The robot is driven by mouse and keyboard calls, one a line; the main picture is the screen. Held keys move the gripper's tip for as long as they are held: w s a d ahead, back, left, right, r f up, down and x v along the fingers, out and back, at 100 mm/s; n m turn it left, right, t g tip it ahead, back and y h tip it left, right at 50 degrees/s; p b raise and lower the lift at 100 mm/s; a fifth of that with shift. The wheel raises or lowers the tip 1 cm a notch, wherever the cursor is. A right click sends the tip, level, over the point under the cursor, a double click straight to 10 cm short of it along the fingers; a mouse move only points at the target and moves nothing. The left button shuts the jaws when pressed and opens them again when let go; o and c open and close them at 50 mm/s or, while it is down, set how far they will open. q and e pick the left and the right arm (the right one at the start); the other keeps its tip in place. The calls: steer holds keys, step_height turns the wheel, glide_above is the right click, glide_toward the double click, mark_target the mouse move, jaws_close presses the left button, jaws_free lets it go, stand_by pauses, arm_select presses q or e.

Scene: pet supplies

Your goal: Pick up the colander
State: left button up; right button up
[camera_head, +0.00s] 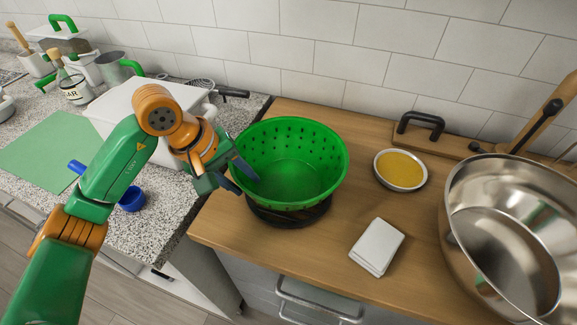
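The green colander (300,175), a round bowl with rows of holes, sits upright on a dark round base (290,213) on the wooden counter. My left gripper (246,186) is at the colander's left rim. One dark finger reaches over the inner side of the wall and the other is outside it. The fingers look apart, with the rim between them; whether they touch the wall is hard to tell. The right gripper is not in view.
A large metal bowl (510,225) stands at the right. A white block (377,246) and a yellow-filled dish (400,169) lie right of the colander. A white box (125,100) stands behind my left arm. A tiled wall closes the back.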

arm_select(q)
steer(key=shift+w+d+f, duration=0.1)
steer(key=shift+w+f, duration=0.05)
steer(key=shift+f, duration=0.15)
steer(key=shift+f+b, duration=0.2)
steer(key=shift+b, duration=0.35)
stand_by(0.3)
jaws_close()
stand_by(1.3)
